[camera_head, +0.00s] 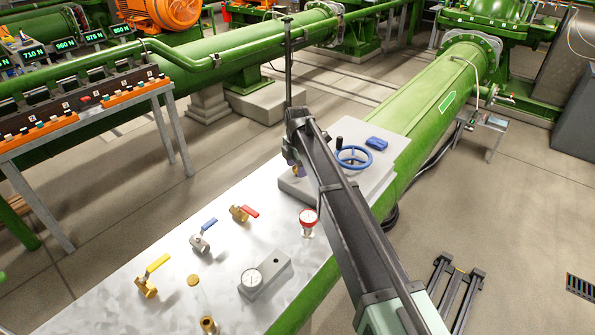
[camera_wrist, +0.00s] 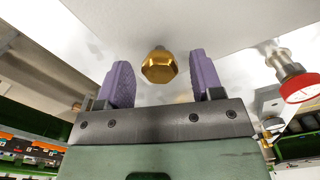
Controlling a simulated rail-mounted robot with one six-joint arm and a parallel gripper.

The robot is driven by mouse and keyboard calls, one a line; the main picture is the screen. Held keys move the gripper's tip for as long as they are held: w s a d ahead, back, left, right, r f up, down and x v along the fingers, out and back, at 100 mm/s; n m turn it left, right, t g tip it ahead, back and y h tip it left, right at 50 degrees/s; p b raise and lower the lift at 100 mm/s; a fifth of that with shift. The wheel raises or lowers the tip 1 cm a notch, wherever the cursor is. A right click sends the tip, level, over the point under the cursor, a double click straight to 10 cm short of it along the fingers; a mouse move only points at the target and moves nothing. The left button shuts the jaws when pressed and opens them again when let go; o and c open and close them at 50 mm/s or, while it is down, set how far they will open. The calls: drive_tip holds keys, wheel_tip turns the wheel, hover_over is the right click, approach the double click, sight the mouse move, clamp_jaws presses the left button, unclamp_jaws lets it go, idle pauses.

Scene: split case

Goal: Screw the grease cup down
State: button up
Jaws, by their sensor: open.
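A brass hexagonal cap (camera_wrist: 159,66), which I take to be the grease cup, shows in the wrist view below a pale surface. My gripper (camera_wrist: 158,80) is open, with one purple finger on each side of the cap and a visible gap to both. The cap is not gripped. In the head view my gripper (camera_head: 296,170) is at the far end of my dark arm, above the left edge of the grey block with the blue handwheel.
A red-rimmed fitting (camera_head: 308,218) stands close by on the metal bench top (camera_head: 150,245); it also shows in the wrist view (camera_wrist: 296,82). The blue handwheel (camera_head: 354,156) is right of my arm. Red (camera_head: 243,212), blue (camera_head: 203,237) and yellow (camera_head: 150,277) lever valves stand left.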

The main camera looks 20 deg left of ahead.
drive_tip(key=shift+c, duration=0.3)
drive_tip(key=c, duration=0.9)
drive_tip(key=shift+o, duration=0.2)
drive_tip(key=shift+m, duration=0.3)
